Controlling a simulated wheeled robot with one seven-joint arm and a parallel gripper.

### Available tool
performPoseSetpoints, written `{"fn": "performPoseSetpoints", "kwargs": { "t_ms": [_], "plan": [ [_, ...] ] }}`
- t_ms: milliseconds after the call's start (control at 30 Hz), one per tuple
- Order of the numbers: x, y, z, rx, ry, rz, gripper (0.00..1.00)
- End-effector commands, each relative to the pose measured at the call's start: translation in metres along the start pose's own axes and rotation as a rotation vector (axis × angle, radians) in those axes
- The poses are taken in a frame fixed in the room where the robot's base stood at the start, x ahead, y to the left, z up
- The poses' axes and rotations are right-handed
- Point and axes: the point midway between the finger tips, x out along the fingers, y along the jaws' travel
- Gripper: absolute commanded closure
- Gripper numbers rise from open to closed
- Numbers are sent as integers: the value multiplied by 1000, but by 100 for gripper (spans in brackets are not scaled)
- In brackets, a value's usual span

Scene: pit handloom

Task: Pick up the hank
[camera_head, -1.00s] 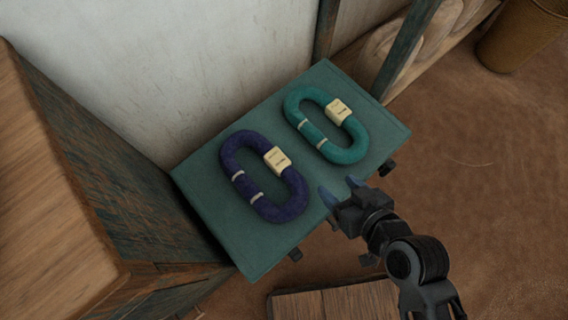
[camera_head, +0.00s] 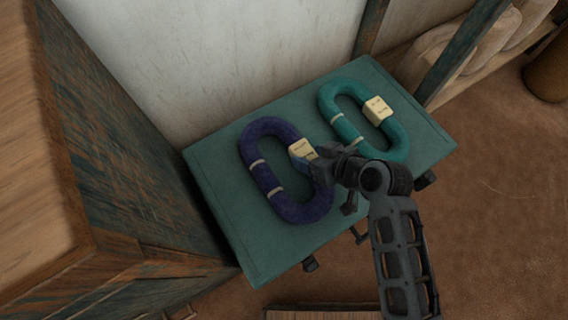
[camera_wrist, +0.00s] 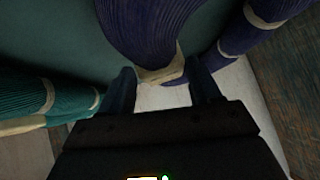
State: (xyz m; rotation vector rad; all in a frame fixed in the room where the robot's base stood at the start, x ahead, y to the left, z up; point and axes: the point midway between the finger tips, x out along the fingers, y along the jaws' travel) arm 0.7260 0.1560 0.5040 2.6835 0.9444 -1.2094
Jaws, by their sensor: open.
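A purple oval hank (camera_head: 262,178) with a cream tag (camera_head: 302,148) and pale ties lies flat on a green tabletop (camera_head: 232,228). A teal hank (camera_head: 332,108) of the same form lies to its right, with a cream tag (camera_head: 378,110). My gripper (camera_head: 312,172) is open over the purple hank's right side, by its tag, and covers part of that side. In the wrist view, the purple hank (camera_wrist: 150,32) and its cream tag show between and just beyond the open fingers (camera_wrist: 163,88). I cannot tell whether the fingers touch it.
A wooden cabinet (camera_head: 110,200) stands close on the left and a pale wall (camera_head: 220,60) behind the table. A shelf with pale rounded bundles (camera_head: 500,40) is at the upper right. Brown floor (camera_head: 490,200) is open on the right.

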Motion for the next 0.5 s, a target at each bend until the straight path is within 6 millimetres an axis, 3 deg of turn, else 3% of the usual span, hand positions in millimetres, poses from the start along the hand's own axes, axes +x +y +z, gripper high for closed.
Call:
{"fn": "performPoseSetpoints", "kwargs": {
  "t_ms": [167,433,500],
  "plan": [
    [20,0,0,0,1,0,37],
    [22,0,0,0,1,1,37],
    [21,0,0,0,1,1,44]
  ]
}}
